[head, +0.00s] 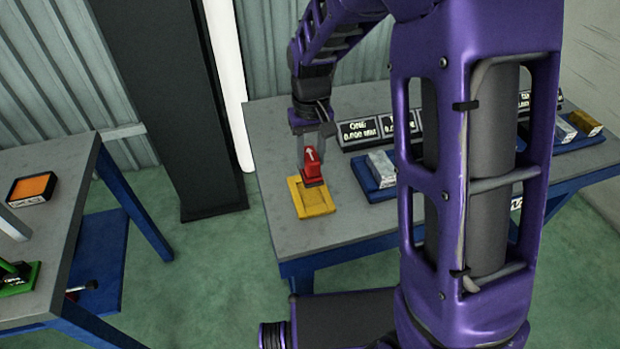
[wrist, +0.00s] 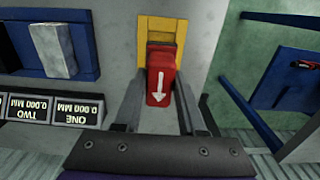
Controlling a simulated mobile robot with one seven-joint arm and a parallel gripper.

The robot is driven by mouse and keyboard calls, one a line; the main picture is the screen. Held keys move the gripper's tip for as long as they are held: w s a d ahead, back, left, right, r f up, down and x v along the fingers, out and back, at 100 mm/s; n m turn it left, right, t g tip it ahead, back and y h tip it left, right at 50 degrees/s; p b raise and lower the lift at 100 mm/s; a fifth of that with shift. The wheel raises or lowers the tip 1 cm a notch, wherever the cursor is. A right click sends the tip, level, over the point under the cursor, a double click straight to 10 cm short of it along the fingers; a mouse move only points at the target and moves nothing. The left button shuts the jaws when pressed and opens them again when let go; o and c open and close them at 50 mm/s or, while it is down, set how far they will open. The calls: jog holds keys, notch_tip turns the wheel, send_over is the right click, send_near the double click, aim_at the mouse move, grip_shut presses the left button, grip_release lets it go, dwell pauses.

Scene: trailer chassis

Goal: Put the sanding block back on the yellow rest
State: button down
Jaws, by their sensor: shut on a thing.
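The red sanding block (head: 313,163), with a white arrow on its top and a dark base, is in my gripper (head: 313,150). The block also shows in the wrist view (wrist: 160,82), between the two fingers of my gripper (wrist: 161,105). The yellow rest (head: 316,207) lies on the grey table, and its near part is bare in the head view. In the wrist view the yellow rest (wrist: 146,33) shows just beyond the block. The block is over or at the rest's far edge; I cannot tell whether they touch.
Blue trays (head: 371,185) with metal blocks (head: 381,163) stand right of the rest, before black label plates (head: 357,133). My arm hides part of this table (head: 345,228). Another table (head: 60,210) at left holds an orange-topped item (head: 32,188) and a green item (head: 18,278).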

aim_at(311, 176)
jog(key=shift+f+b, duration=0.3)
jog(key=shift+f, duration=2.9)
jog(key=shift+f, duration=0.1)
jog(key=shift+c, duration=2.4)
grip_release()
notch_tip(311, 176, up, 12)
jog(key=shift+r+p, duration=0.1)
jog(key=shift+p, duration=0.65)
